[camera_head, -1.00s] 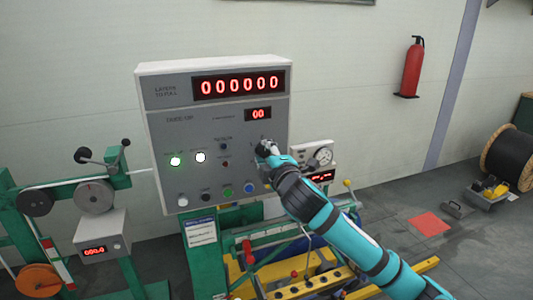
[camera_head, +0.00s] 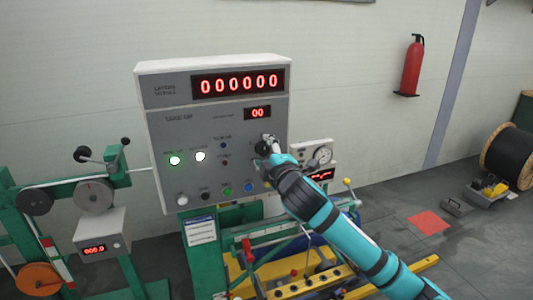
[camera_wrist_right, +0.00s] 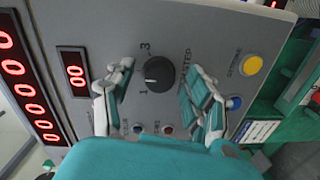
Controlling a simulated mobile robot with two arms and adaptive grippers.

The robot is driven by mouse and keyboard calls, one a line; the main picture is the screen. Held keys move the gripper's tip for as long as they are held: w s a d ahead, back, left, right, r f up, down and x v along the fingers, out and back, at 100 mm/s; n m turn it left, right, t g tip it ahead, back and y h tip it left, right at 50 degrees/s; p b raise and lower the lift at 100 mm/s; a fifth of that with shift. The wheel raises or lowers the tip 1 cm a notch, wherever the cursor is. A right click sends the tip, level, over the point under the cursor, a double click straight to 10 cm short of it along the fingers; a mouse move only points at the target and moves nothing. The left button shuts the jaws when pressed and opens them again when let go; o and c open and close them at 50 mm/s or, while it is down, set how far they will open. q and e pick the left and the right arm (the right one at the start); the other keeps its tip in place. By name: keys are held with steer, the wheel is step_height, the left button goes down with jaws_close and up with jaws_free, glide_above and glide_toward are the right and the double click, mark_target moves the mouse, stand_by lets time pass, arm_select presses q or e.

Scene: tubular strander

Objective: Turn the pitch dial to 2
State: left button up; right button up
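The pitch dial (camera_wrist_right: 158,72) is a round black knob on the grey panel in the right wrist view, with the numbers 1 and 3 printed beside it. A label ending in "STEP" is partly covered by a finger. My right gripper (camera_wrist_right: 162,68) is open, with one finger on each side of the dial and a gap to it on both sides. In the head view my right gripper (camera_head: 266,145) is at the right part of the panel and hides most of the dial. Which number the dial points to is too small to tell. My left gripper is out of view.
The control panel (camera_head: 185,100) carries red displays (camera_head: 238,83), lit lamps (camera_head: 175,160) and a row of buttons (camera_head: 227,191) below. In the wrist view a yellow button (camera_wrist_right: 252,65) and a blue button (camera_wrist_right: 234,103) lie close to the right finger.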

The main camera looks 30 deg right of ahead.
steer(key=v, duration=1.2)
stand_by(0.3)
